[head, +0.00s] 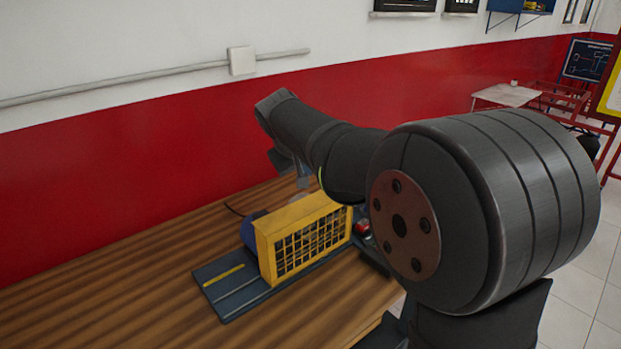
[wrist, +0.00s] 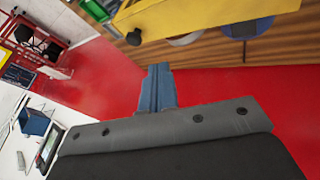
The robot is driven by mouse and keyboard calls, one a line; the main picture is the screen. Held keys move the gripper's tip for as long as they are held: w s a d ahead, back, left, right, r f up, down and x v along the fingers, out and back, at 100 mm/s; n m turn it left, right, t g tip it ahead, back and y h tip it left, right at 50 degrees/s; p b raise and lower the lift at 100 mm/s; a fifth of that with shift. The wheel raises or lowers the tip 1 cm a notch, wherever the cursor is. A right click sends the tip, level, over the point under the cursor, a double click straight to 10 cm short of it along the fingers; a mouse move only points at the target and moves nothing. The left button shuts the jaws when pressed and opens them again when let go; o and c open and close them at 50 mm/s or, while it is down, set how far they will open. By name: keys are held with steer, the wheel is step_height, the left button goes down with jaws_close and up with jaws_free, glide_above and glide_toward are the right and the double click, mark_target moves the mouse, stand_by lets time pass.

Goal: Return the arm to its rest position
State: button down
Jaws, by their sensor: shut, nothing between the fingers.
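My arm (head: 340,160) reaches from the right over the wooden bench in the head view. Its far end stands above and behind a yellow guarded engine trainer (head: 305,240). My gripper is mostly hidden behind the arm and the trainer there. In the wrist view my gripper (wrist: 159,70) shows as blue-grey fingers close together, shut and empty. The yellow frame (wrist: 200,15) of the trainer is at the top of that view, apart from the fingertips.
The trainer stands on a dark base plate (head: 225,285) on the wooden bench (head: 110,300). A red and white wall (head: 110,180) runs behind the bench. The bench's left part is clear. A small table (head: 506,95) and red frames stand far right.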

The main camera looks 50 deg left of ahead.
steer(key=shift+v, duration=0.85)
steer(key=shift+f, duration=0.15)
steer(key=x, duration=0.9)
steer(key=shift+w+a+f, duration=0.15)
steer(key=shift+w+f, duration=0.05)
steer(key=shift+f, duration=0.05)
steer(key=shift+w+f, duration=0.25)
steer(key=shift+w, duration=0.9)
steer(key=shift+w+d+f, duration=0.1)
steer(key=shift+w+d, duration=0.1)
steer(key=shift+w, duration=0.5)
steer(key=c, duration=2.2)
jaws_free()
